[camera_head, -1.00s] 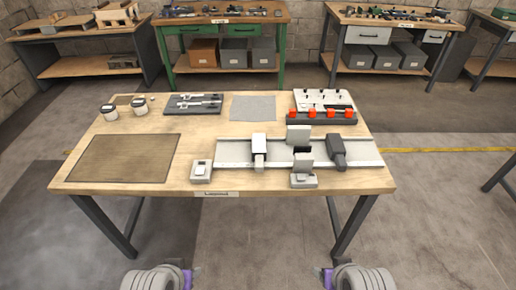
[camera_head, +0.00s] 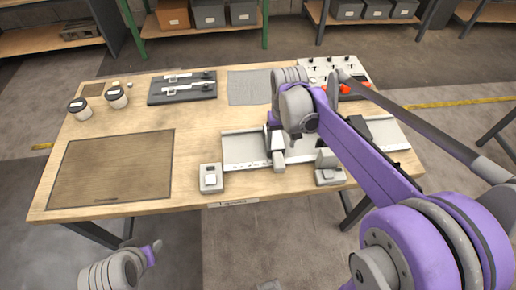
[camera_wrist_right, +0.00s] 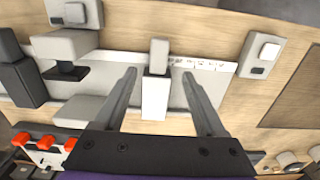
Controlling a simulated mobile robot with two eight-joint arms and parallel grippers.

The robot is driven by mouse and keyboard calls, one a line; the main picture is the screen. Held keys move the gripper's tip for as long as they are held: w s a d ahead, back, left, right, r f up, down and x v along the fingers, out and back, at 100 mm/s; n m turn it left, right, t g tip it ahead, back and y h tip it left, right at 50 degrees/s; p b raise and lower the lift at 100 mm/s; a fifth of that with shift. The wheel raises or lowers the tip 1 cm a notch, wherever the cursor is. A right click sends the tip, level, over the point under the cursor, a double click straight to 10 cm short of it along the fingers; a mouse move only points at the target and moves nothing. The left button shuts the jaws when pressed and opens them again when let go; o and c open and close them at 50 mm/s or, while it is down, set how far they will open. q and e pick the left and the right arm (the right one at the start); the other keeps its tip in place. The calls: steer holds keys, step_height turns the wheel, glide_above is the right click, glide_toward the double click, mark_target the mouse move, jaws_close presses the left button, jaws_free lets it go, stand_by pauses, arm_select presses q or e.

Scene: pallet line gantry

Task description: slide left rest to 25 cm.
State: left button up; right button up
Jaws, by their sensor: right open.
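The left rest (camera_head: 277,152) is a light block with a dark top part on the pale rail (camera_head: 240,150); my right arm partly covers it. In the right wrist view, its white body (camera_wrist_right: 155,98) and grey front tab (camera_wrist_right: 159,52) show. My right gripper (camera_wrist_right: 159,73) is open, with one finger on each side of the left rest and visible gaps to both. A marked scale strip (camera_wrist_right: 205,65) runs along the rail's front edge. Its numbers are too small to read. My left gripper is out of view; only part of the left arm shows.
The dark right rest (camera_wrist_right: 20,82) stands on the rail, and a grey block (camera_wrist_right: 68,48) lies between the rests. A button box (camera_head: 211,178) sits at the rail's left end. A brown mat (camera_head: 110,170), two cups and a dark tool tray (camera_head: 182,90) occupy the table's left and back.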

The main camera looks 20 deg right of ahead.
mark_target(279, 162)
steer(key=shift+w+f, duration=0.1)
steer(key=shift+f, duration=0.45)
steer(key=f, duration=0.9)
steer(key=shift+s+d+f+b, duration=0.1)
steer(key=shift+s+f+b, duration=0.2)
steer(key=shift+b, duration=0.1)
jaws_close()
stand_by(0.5)
